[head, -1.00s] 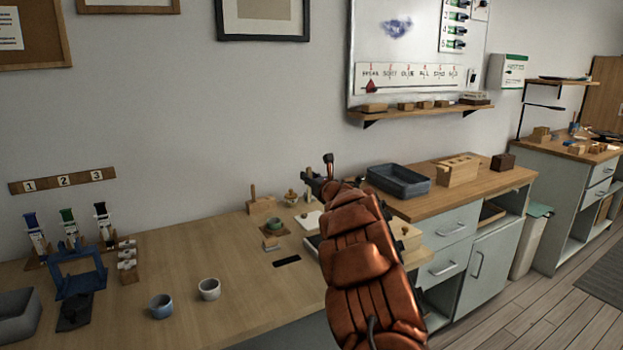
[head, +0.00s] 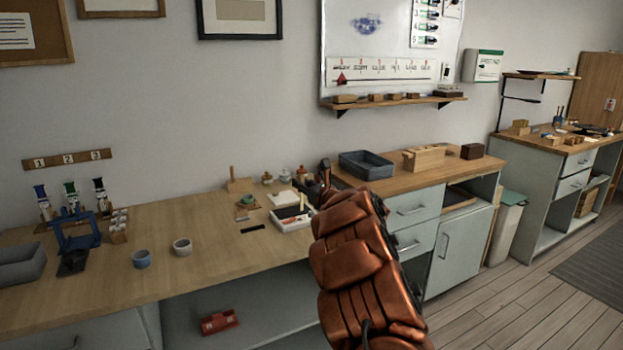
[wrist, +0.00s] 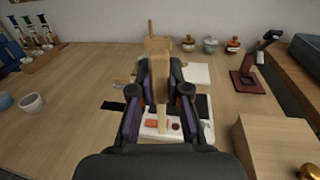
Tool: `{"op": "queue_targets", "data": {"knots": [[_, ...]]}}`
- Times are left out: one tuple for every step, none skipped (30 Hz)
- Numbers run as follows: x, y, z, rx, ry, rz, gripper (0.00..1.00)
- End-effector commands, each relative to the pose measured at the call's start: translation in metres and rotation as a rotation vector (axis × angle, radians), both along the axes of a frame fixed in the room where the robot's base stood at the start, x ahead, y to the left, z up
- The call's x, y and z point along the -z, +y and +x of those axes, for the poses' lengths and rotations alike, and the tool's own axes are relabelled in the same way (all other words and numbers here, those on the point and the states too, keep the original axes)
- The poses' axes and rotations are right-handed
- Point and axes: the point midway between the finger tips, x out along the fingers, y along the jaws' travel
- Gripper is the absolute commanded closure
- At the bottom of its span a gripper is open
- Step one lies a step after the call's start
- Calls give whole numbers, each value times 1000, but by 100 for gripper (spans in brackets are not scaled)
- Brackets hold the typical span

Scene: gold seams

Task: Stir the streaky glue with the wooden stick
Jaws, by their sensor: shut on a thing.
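My gripper (wrist: 161,72) reaches over the workbench, its two dark fingers closed around a pale wooden stick (wrist: 161,116). In the head view my gripper (head: 318,184) is partly hidden by my arm. A white tray (wrist: 150,134) with an orange patch, a purple spot and dark areas lies below the fingers; it also shows in the head view (head: 283,224). A small green bowl (head: 246,200) stands left of the tray. I cannot tell which vessel holds the streaky glue, nor whether the stick touches anything.
Two cups, blue (head: 141,259) and pale (head: 182,246), stand at the bench's front. Several small pots line the back near a white sheet (wrist: 197,74). A dark red stand (wrist: 247,80) and a wooden box (wrist: 272,142) are on the right.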

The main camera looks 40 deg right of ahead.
Motion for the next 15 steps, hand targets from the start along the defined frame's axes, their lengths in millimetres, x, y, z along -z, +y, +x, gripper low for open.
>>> {"op": "queue_targets", "data": {"knots": [[2,11,1,-22,2,-2,100],[4,18,1,-37,2,-1,100],[6,27,2,-57,0,-1,100],[8,34,2,-74,1,0,100],[11,42,2,-91,3,1,100],[14,53,2,-114,5,3,100],[15,61,2,-134,3,2,100],[17,72,2,-157,2,1,100],[20,86,2,-186,2,0,100],[23,98,1,-214,2,1,100],[26,109,0,-238,4,2,100],[31,127,-1,-280,4,3,100],[34,140,-2,-309,4,3,100],[38,155,-3,-343,3,3,100],[43,173,-5,-382,6,5,100]]}}
